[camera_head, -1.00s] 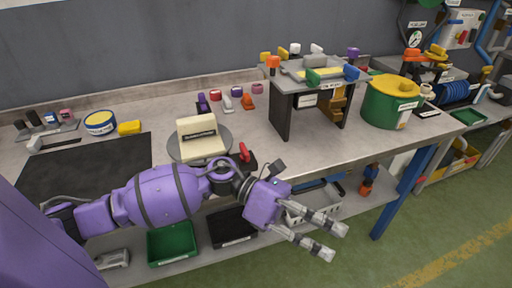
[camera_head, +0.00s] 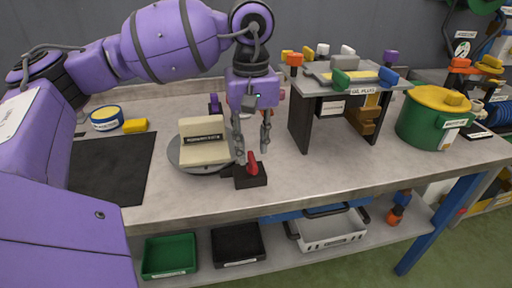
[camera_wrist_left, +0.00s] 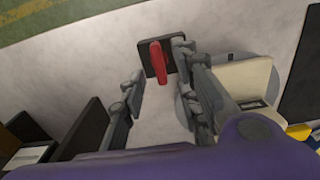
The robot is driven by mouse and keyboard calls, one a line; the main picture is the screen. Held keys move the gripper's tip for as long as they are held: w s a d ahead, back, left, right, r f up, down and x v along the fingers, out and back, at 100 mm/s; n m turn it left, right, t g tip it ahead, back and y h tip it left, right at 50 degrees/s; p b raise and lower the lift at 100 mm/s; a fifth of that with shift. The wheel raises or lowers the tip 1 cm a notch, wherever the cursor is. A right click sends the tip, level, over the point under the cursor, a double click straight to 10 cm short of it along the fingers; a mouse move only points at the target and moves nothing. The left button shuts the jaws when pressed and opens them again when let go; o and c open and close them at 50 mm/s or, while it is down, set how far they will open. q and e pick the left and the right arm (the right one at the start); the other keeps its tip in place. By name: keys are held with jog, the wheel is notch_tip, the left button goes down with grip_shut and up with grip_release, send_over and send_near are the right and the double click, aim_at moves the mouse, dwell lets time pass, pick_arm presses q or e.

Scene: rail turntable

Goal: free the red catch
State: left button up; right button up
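The red catch (camera_head: 253,166) is a small lever on a dark block (camera_head: 250,180) near the table's front edge, beside the round grey turntable (camera_head: 181,166). A cream box with a dark label (camera_head: 203,150) stands on the turntable. My left gripper (camera_head: 252,150) points down at the catch, fingers apart and empty. In the left wrist view, the red catch (camera_wrist_left: 159,62) shows between the open fingertips of the left gripper (camera_wrist_left: 158,62). I cannot tell whether the fingertips reach down to the catch's height. My right gripper is not in view.
A dark stand (camera_head: 299,122) with coloured blocks on top and a green pot with a yellow lid (camera_head: 432,118) stand to the right. A black mat (camera_head: 112,168) lies at left. Small coloured pieces sit behind the gripper. Trays lie on the shelf below.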

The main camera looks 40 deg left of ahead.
aim_at(252, 158)
pick_arm(q)
jog(key=shift+f, duration=1.7)
jog(key=shift+c, duration=0.3)
grip_shut()
